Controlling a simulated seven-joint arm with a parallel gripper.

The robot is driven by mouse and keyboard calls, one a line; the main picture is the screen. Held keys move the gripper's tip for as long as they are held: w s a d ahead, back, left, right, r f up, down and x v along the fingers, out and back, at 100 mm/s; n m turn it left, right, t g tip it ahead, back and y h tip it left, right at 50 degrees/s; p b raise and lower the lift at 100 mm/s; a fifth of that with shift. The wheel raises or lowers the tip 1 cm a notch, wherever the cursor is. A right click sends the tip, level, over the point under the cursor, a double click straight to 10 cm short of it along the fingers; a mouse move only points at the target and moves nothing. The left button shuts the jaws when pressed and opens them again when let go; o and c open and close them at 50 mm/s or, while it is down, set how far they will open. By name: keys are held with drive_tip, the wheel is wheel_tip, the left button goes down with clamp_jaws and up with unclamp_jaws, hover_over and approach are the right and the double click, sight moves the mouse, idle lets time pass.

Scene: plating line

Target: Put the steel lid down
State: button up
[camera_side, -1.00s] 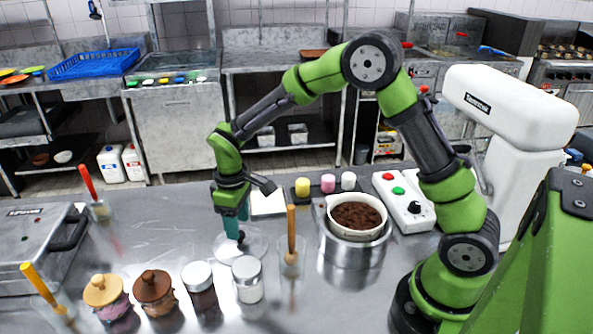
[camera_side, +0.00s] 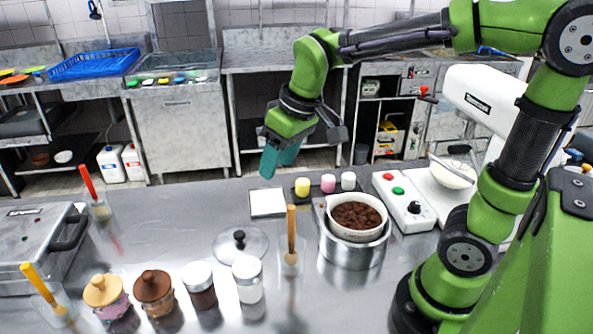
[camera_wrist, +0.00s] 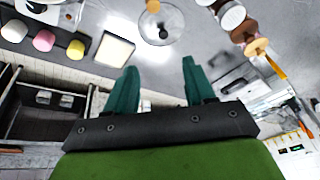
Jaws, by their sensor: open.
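The steel lid (camera_side: 240,246) lies flat on the steel counter, its dark knob facing up. It is left of the glass with the wooden-handled brush and behind the white-filled jar. In the wrist view the lid (camera_wrist: 161,22) shows at the top, beyond my fingertips. My gripper (camera_side: 279,160) is raised above the counter, up and to the right of the lid, clear of it. Its teal fingers (camera_wrist: 154,82) are spread apart with nothing between them.
A bowl of dark chunks (camera_side: 357,216) sits in a steel pot (camera_side: 352,250) right of the lid. A wooden-handled brush (camera_side: 291,228) stands in a glass beside the lid. Several jars (camera_side: 198,285) line the front. A white square (camera_side: 267,203) lies behind. Counter left of the lid is clear.

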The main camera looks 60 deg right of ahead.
drive_tip(key=s+d+m+t, duration=0.1)
drive_tip(key=s+m+t, duration=0.2)
drive_tip(key=s, duration=0.7)
drive_tip(key=shift+d+r+m+t+y, duration=0.2)
drive_tip(key=shift+r+m+t+y, duration=0.15)
drive_tip(key=shift+m, duration=0.25)
